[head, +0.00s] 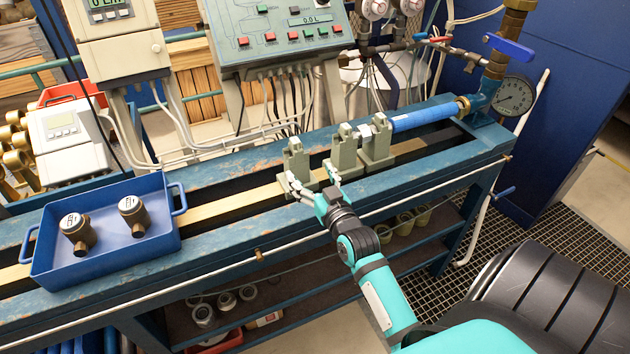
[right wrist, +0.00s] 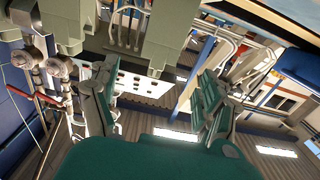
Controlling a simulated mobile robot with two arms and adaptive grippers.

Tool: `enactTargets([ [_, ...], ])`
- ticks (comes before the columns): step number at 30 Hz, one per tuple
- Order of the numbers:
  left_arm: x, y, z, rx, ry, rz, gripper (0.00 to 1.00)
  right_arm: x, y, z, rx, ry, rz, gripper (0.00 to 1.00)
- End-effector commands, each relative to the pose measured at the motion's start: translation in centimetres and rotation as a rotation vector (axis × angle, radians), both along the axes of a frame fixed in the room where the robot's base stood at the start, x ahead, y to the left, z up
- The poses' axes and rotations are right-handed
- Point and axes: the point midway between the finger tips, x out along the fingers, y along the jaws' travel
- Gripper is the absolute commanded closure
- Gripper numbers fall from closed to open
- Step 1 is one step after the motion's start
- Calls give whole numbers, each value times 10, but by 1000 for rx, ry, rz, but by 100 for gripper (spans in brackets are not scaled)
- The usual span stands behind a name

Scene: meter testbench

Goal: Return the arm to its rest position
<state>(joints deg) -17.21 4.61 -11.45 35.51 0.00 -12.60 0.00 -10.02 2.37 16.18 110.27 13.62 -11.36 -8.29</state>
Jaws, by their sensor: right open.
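My right gripper (head: 311,182) is at the front of the grey-green clamp blocks on the bench, its two fingers spread and nothing seen between them. In the right wrist view the gripper (right wrist: 155,88) also shows two parted green fingers, with grey blocks above them. The left clamp block (head: 297,160) stands just behind the fingertips; whether they touch it I cannot tell. Two more clamp blocks, the middle one (head: 345,152) and the right one (head: 377,145), stand to its right. My right arm reaches in from the lower right. My left gripper is not in view.
A blue tray (head: 112,262) holding two brass meters (head: 78,233) (head: 133,213) sits on the bench's left. A blue pipe (head: 425,117) runs right from the clamps to a gauge (head: 514,96). A control panel (head: 282,30) stands behind. The bench's front rail (head: 240,259) lies under my arm.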

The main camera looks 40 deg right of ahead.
Motion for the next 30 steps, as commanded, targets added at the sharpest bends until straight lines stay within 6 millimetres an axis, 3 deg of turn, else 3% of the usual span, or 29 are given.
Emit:
enactTargets([
  [6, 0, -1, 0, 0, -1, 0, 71, -19, 4, 0, -1, 1, 0, 20],
  [24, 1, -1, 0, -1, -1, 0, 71, -20, 5, -1, 0, 3, 2, 20],
  [27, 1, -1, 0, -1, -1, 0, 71, -23, 16, -8, 2, 55, 28, 20],
  [30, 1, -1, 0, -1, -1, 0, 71, -35, 44, -31, 11, 199, 92, 20],
])
